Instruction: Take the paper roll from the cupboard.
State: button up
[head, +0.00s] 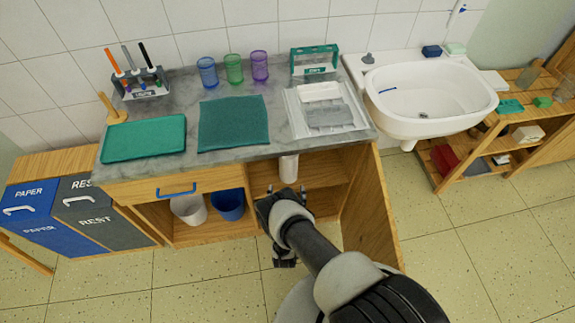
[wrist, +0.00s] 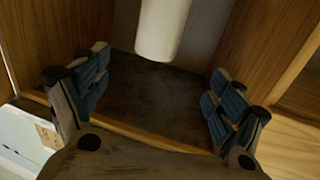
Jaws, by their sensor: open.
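The white paper roll (head: 289,168) stands upright in the right compartment of the cupboard (head: 262,172), on its upper shelf. In the wrist view the roll (wrist: 163,28) shows at the top middle, its upper part cut off by the frame edge. My gripper (head: 283,194) is at the cupboard's open front, just before the roll. In the wrist view its blue-padded fingers (wrist: 160,66) are spread wide, with the roll beyond them and roughly centred in the gap. The gripper is empty and no finger visibly touches the roll.
The cupboard door (head: 370,210) stands open right of my arm. The worktop (head: 278,108) overhangs the shelf. A white bin (head: 188,209) and a blue bin (head: 228,205) stand in the left compartment. A sink (head: 425,95) is at the right; open floor lies in front.

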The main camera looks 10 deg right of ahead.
aim_at(288, 164)
jog(key=b+x, duration=0.2)
jog(key=x, duration=0.9)
jog(key=b+x, duration=0.1)
jog(key=x, duration=0.1)
jog(key=b+x, duration=0.1)
jog(key=x, duration=0.2)
jog(key=shift+w+d+r+b, duration=0.25)
jog(key=shift+w+b, duration=0.1)
jog(key=shift+b, duration=0.05)
jog(key=shift+c, duration=0.4)
jog(key=c, duration=1.5)
